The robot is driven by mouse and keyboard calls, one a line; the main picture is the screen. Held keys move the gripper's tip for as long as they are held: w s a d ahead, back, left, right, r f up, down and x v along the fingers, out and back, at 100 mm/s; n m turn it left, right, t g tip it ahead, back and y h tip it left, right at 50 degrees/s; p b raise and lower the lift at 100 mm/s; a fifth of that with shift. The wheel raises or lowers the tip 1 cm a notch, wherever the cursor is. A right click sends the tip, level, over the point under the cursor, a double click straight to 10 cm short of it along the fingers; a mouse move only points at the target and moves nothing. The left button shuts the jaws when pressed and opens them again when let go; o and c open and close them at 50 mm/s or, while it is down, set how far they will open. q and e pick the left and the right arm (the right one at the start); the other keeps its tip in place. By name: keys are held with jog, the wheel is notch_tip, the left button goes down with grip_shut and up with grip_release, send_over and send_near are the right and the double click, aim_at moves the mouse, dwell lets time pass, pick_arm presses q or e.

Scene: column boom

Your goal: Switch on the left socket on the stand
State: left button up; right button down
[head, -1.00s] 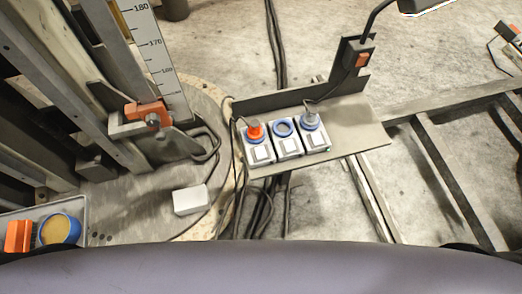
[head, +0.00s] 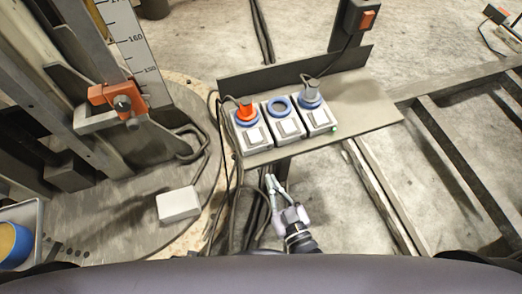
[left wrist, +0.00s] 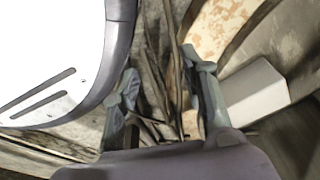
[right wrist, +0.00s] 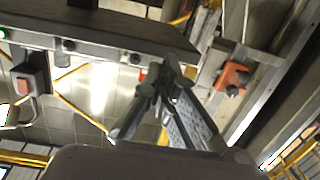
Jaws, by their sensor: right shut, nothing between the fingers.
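The stand (head: 365,112) is a dark grey shelf with a raised back, bearing three white socket boxes in a row. The left socket (head: 247,148) has a red-orange plug in its blue ring and a pale rocker switch (head: 253,136) on its front; I cannot tell the rocker's position. The middle socket (head: 289,127) has an empty blue ring. The right socket (head: 318,118) holds a grey plug. My right gripper (head: 272,180) is shut and empty, below the stand's front edge, apart from the sockets; it also shows in the right wrist view (right wrist: 168,75). My left gripper (left wrist: 165,80) is open and empty.
A black box with an orange switch (head: 367,20) rises behind the stand. Cables hang beside and below the stand. A white box (head: 178,204) lies on the round plate at left, near the column with a scale (head: 130,40). Metal rails (head: 450,150) lie at right.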

aim_at(255, 135)
pick_arm(q)
jog(key=shift+w+d+f+b, duration=0.1)
jog(key=shift+w+f+b, duration=0.1)
jog(key=shift+w+b, duration=0.35)
jog(key=shift+w+f+b, duration=0.2)
jog(key=shift+w+b, duration=0.25)
jog(key=shift+w, duration=0.1)
pick_arm(e)
notch_tip(255, 135, up, 9)
jog(key=m+t, duration=0.1)
jog(key=t, duration=0.2)
jog(key=shift+w+a, duration=0.15)
jog(key=shift+w, duration=0.05)
